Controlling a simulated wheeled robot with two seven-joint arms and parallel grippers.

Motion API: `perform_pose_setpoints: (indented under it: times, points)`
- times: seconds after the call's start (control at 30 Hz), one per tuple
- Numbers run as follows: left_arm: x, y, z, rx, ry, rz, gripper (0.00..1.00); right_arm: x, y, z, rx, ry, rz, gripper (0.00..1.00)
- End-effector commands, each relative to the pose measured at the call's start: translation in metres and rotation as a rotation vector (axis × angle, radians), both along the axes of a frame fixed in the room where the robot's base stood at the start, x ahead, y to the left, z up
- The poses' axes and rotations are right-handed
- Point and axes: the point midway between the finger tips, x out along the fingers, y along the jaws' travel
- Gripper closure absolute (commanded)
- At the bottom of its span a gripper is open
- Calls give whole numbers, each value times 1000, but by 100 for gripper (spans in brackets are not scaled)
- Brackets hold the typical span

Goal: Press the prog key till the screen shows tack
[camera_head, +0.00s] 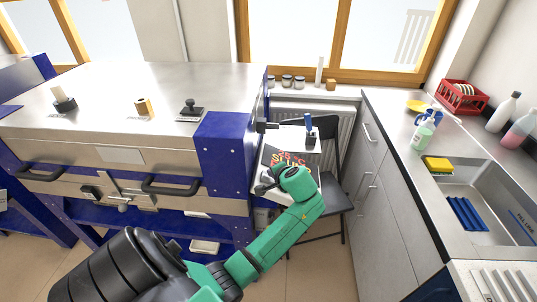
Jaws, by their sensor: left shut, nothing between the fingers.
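The kiln (150,85) has a steel lid and blue end panels and fills the left of the head view. My left arm is green and reaches up from the bottom left, past the kiln's blue right end (225,150). My left gripper (263,186) is small and dark, shut and empty, close beside that blue end. I cannot make out the prog key or the screen; the gripper and arm may cover them, or they may be out of sight. My right gripper is not in view.
A dark folding chair (333,190) bears a white item with red and dark marks (275,150), right of the kiln. A counter with a sink (490,190), a red rack (462,97) and bottles runs along the right. Jars (287,81) stand on the sill.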

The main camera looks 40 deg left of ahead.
Motion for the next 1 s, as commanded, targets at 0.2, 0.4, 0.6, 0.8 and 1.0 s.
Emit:
perform_pose_setpoints:
  times: [0.2,0.4,0.6,0.8,1.0]
  points:
    - [-1,1,-3,0,1,1,100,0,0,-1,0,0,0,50]
    - [-2,2,-5,0,1,1,100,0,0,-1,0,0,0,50]
    - [-2,3,-7,0,1,2,100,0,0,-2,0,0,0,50]
    - [-3,4,-9,0,1,2,100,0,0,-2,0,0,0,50]
    - [-3,3,-8,0,3,2,100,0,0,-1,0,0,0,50]
